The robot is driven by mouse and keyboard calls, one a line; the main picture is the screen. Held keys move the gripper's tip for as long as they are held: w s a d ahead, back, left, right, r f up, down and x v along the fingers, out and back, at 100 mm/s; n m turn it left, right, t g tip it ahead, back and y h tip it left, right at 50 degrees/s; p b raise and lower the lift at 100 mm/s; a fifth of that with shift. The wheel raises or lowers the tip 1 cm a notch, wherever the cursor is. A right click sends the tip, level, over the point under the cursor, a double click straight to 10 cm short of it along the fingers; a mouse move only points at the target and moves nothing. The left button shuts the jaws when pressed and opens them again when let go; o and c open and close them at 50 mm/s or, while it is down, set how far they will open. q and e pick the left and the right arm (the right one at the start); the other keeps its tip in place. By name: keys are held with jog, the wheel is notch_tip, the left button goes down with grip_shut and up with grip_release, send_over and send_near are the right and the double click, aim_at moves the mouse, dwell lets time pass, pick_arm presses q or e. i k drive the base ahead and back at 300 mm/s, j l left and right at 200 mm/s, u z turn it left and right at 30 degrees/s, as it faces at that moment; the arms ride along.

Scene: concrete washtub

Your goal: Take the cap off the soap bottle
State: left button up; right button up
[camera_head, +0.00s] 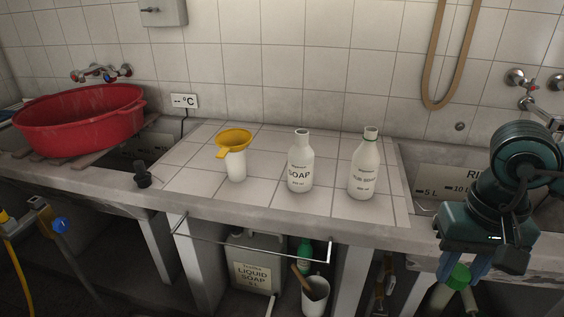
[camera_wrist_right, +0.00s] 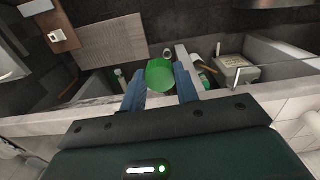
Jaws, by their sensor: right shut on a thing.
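The white soap bottle (camera_head: 300,168), labelled SOAP, stands upright on the tiled counter. Its neck shows no cap. My right gripper (camera_head: 461,279) points down at the right, in front of the counter's edge and well apart from the bottle. It is shut on a green cap (camera_head: 458,274). In the right wrist view the round green cap (camera_wrist_right: 160,73) sits between the two blue fingers of the gripper (camera_wrist_right: 160,84). My left gripper is not in view.
A second white bottle (camera_head: 364,168) with a green neck ring stands right of the soap bottle. A red tub (camera_head: 80,122) is far left. A liquid soap canister (camera_head: 254,262) stands below the counter.

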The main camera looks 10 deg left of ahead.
aim_at(365, 163)
jog(key=u, duration=1.3)
jog(key=i+l+u, duration=0.15)
jog(key=l, duration=0.2)
jog(key=i+l+u, duration=0.1)
jog(key=l, duration=0.25)
